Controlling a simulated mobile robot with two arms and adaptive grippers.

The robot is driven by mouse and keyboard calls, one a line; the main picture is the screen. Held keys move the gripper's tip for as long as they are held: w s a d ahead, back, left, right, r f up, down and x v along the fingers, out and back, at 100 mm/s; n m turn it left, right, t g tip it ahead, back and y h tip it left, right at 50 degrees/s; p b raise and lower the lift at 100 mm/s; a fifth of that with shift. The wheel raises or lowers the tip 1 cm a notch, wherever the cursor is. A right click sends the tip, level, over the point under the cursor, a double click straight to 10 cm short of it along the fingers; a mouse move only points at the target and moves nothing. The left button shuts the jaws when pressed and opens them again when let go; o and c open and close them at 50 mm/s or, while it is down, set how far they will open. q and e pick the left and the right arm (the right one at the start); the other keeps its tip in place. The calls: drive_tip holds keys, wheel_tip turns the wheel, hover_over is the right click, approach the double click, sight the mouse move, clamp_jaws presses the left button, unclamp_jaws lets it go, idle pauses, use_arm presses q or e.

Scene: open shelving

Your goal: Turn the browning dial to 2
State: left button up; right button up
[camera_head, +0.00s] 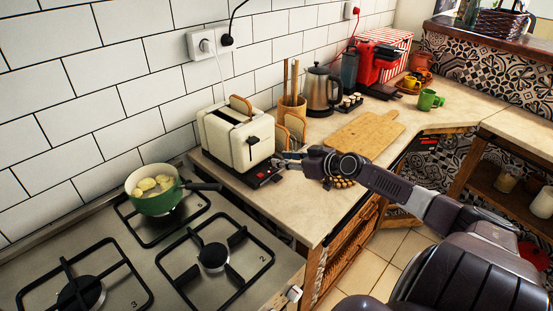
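The cream toaster (236,138) stands on the counter beside the stove, with brown bread showing at its top. A dark lever (253,140) sits on its front end. Its dark base (258,179) has a small red area at the front. My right gripper (283,162) reaches in from the right, with its fingertips at the lower front end of the toaster. The browning dial cannot be made out; the gripper may cover it. I cannot tell whether the fingers touch the toaster or whether they are open or shut. My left gripper is not in view.
A green pot (153,201) with pale food sits on the stove (130,262), its handle pointing toward the toaster. A wooden utensil holder (291,110), a kettle (321,92) and a cutting board (365,134) stand behind my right gripper. The counter front is mostly clear.

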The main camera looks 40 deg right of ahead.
drive_tip(key=shift+x, duration=1.8)
clamp_jaws()
